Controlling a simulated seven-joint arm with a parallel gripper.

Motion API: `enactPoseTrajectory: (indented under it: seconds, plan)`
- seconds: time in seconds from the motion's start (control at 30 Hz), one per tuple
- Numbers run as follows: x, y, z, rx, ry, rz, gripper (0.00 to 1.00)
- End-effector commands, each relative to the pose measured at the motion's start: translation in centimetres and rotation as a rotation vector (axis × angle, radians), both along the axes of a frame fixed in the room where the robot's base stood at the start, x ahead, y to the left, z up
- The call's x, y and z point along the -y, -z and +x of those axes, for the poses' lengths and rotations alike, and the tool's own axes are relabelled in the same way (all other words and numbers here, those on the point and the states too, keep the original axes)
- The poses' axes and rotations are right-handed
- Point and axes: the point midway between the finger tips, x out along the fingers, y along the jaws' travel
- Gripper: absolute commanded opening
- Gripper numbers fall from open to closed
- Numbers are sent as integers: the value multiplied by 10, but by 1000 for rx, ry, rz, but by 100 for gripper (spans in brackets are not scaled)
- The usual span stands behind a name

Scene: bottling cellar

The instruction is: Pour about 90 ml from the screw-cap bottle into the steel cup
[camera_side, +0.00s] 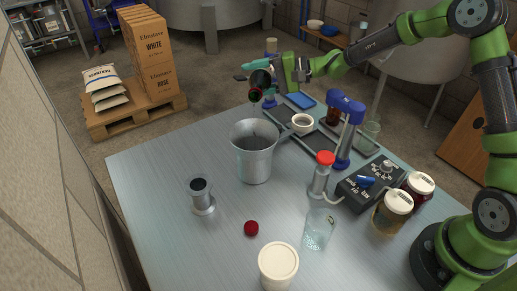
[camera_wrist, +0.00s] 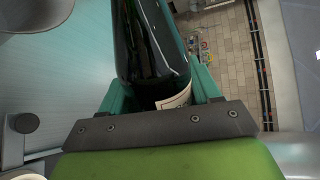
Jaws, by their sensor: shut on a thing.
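My gripper (camera_side: 264,70) is shut around a dark glass bottle (camera_side: 257,88). In the wrist view the bottle (camera_wrist: 150,40) lies between the teal fingers of my gripper (camera_wrist: 160,85), with part of a pale label showing. A dark red cap (camera_side: 251,228) lies on the table. The liquid levels are hidden.
On the steel table (camera_side: 150,165) stand a lidded tub (camera_side: 278,270), a clear glass (camera_side: 318,232), a red-topped bottle (camera_side: 321,180), a blue-topped stand (camera_side: 345,130), a black control box (camera_side: 368,185) and jars (camera_side: 392,213). The table's left part is clear.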

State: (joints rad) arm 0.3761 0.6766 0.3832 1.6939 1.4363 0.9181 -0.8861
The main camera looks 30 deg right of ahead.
Motion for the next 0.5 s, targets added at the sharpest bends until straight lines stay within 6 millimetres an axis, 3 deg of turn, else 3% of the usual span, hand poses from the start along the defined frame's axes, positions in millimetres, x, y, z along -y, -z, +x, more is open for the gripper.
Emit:
enactPoseTrajectory:
  seconds: [0.5]
  plan:
    - [0,-3,0,49,1,-42,15]
